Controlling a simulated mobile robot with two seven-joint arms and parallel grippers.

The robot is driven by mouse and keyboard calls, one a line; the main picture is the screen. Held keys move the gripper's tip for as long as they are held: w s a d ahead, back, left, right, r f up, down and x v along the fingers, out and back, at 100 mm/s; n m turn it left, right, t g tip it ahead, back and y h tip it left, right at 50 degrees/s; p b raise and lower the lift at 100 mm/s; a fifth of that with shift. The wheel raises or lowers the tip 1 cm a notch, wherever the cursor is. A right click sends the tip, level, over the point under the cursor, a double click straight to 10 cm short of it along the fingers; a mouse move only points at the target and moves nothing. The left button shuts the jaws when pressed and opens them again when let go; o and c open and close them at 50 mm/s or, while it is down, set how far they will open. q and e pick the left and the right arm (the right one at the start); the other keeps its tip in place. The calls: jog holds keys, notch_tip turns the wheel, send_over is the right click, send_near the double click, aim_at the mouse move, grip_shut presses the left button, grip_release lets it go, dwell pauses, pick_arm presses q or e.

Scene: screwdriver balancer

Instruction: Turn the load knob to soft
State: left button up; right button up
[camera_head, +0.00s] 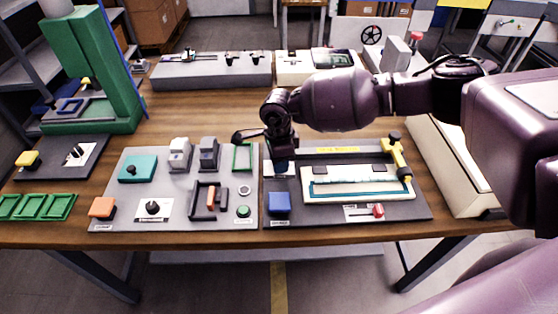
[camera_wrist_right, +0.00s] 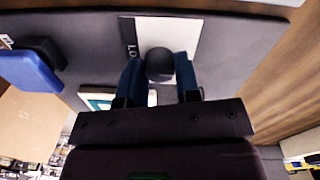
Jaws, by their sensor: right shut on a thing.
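The load knob (camera_wrist_right: 160,62) is a dark round knob on a white label plate (camera_wrist_right: 178,30) in the right wrist view. Part of the plate's lettering shows, starting "LO"; the rest is hidden. My right gripper (camera_wrist_right: 158,76) has one blue finger on each side of the knob and is shut on it. In the head view my right gripper (camera_head: 281,166) points down at the back left of the dark grey panel (camera_head: 420,208) and hides the knob. I cannot tell the knob's setting. My left gripper is not in view.
A blue block (camera_head: 278,204) stands in front of the gripper. A framed white pad (camera_head: 350,188), a yellow handle (camera_head: 397,155) and a red-tipped lever (camera_head: 378,210) are to its right. A light grey panel (camera_head: 130,215) with switches adjoins on the left.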

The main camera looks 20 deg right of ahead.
dwell(0.4)
jog(key=o, duration=0.9)
jog(key=shift+r, duration=0.1)
jog(key=shift+w+r+p, duration=0.15)
jog(key=shift+r+p, duration=0.05)
jog(key=shift+r, duration=2.5)
jog(key=shift+w+r+p, duration=0.1)
jog(key=shift+r+p, duration=0.1)
jog(key=shift+r, duration=2.45)
jog(key=shift+f, duration=0.1)
